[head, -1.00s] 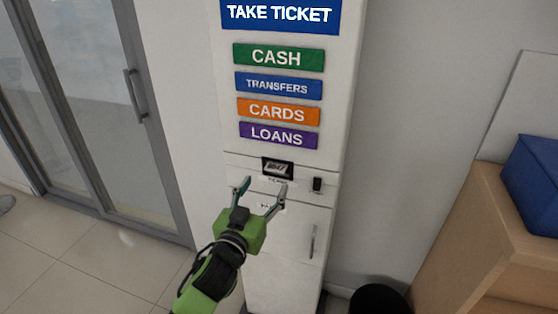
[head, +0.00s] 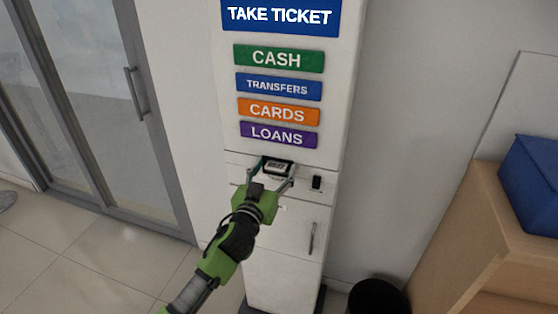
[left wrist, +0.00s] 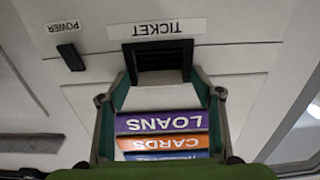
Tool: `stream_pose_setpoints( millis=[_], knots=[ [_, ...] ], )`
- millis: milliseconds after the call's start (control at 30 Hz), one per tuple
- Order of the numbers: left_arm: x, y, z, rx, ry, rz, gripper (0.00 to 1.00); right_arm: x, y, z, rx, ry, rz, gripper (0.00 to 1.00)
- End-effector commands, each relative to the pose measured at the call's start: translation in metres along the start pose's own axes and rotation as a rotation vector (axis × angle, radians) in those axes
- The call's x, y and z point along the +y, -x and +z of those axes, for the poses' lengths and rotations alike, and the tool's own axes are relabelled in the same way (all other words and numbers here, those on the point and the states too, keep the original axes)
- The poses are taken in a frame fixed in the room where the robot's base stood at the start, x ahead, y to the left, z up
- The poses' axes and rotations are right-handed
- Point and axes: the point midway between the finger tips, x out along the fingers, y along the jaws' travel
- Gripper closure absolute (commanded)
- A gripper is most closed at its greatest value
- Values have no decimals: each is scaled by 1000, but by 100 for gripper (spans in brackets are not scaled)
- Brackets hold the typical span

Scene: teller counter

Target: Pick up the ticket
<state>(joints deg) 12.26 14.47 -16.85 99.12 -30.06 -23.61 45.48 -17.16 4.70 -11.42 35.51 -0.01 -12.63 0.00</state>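My left gripper (head: 274,172) is open, with one finger on each side of the slot. In the upside-down left wrist view, the dark slot (left wrist: 158,60) sits between and just beyond the tips of my open left gripper (left wrist: 160,78). The ticket cannot be made out there, and whether the fingers touch it cannot be told. My right gripper is not in view.
The machine has coloured CASH, TRANSFERS, CARDS and LOANS panels above the slot and a small black power switch (head: 317,183) at its right. A glass door (head: 80,110) stands left. A dark bin (head: 378,297) and wooden furniture with a blue box (head: 535,185) are at right.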

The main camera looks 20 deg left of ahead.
Motion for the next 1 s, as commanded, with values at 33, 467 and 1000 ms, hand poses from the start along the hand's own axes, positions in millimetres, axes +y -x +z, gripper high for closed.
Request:
stream_pose_setpoints(
  millis=[33, 467, 1000],
  knots=[
    [0, 0, 0, 0, 0, 0, 49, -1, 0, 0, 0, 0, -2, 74],
    [0, 0, 0, 0, 0, 0, 66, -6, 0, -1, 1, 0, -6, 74],
    [0, 40, 1, -1, 1, 1, 66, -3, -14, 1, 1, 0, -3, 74]
  ],
)
